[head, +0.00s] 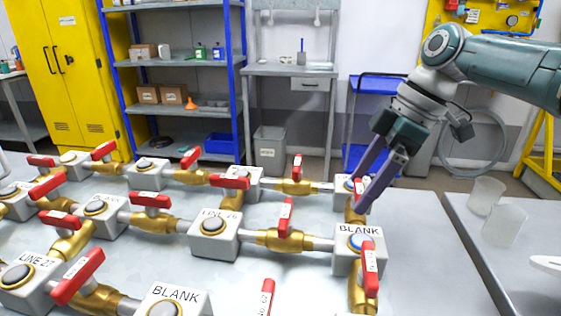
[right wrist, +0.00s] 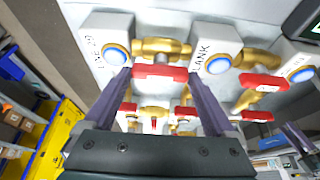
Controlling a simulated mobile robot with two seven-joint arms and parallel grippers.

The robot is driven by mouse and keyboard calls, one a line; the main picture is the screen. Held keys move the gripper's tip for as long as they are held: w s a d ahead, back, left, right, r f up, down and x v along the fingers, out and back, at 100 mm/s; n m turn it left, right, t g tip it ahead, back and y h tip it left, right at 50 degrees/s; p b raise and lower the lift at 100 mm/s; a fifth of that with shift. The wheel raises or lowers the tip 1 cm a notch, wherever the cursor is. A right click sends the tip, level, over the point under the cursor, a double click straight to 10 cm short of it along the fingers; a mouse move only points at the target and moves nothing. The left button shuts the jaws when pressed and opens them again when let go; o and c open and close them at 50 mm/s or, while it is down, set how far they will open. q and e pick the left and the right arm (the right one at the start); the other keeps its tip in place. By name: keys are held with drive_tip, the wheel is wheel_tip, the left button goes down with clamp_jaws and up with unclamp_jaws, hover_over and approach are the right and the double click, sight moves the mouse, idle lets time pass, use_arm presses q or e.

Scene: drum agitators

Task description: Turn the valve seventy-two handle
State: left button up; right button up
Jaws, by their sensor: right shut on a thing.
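My right gripper (head: 360,191) reaches down from the upper right in the head view. It is shut on a red valve handle (head: 359,187) at the back right of the bench. In the right wrist view this red handle (right wrist: 160,71) lies crosswise between my two fingers. It sits on a brass valve (right wrist: 160,47) between two white blocks, one marked BLANK (right wrist: 215,62). The handle's own label cannot be read, so I cannot confirm its number. My left gripper is not in view.
Several similar red-handled brass valves (head: 283,239) and labelled blocks (head: 213,234) cover the grey bench. One red handle (head: 370,270) stands close in front. A side table (head: 508,275) with clear cups (head: 504,224) is at the right. Shelves (head: 180,60) and a yellow cabinet (head: 65,70) stand behind.

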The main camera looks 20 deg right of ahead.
drive_tip(key=shift+r+p, duration=0.2)
drive_tip(key=shift+p, duration=0.3)
drive_tip(key=m+h+p, duration=0.1)
drive_tip(key=m+p, duration=0.2)
drive_tip(key=p, duration=0.1)
drive_tip(key=m+t+h+p, duration=0.1)
drive_tip(key=m+p, duration=0.2)
drive_tip(key=p, duration=0.1)
drive_tip(key=shift+s+a+r+m+t, duration=0.2)
drive_tip(key=shift+m+t, duration=0.1)
drive_tip(key=shift+m, duration=0.1)
drive_tip(key=shift+f+m+h+p, duration=0.1)
drive_tip(key=shift+m+h+p, duration=0.3)
drive_tip(key=shift+m+p, duration=0.6)
drive_tip(key=m+h+p, duration=0.1)
drive_tip(key=m, duration=0.1)
drive_tip(key=shift+a+f+m+p, duration=0.1)
drive_tip(key=shift+a+m+p, duration=0.05)
drive_tip(key=shift+m+p, duration=0.2)
drive_tip(key=shift+w+m+t+h+p, duration=0.1)
drive_tip(key=shift+m+t+h+p, duration=0.25)
drive_tip(key=shift+m, duration=0.4)
drive_tip(key=shift+a+f+m+h, duration=0.15)
drive_tip(key=shift+m+h, duration=0.2)
drive_tip(key=shift+m, duration=0.55)
drive_tip(key=shift+m+g+h, duration=0.45)
drive_tip(key=shift+m+h, duration=0.05)
drive_tip(key=shift+m, duration=1)
drive_tip(key=o, duration=1.1)
drive_tip(key=shift+c, duration=0.2)
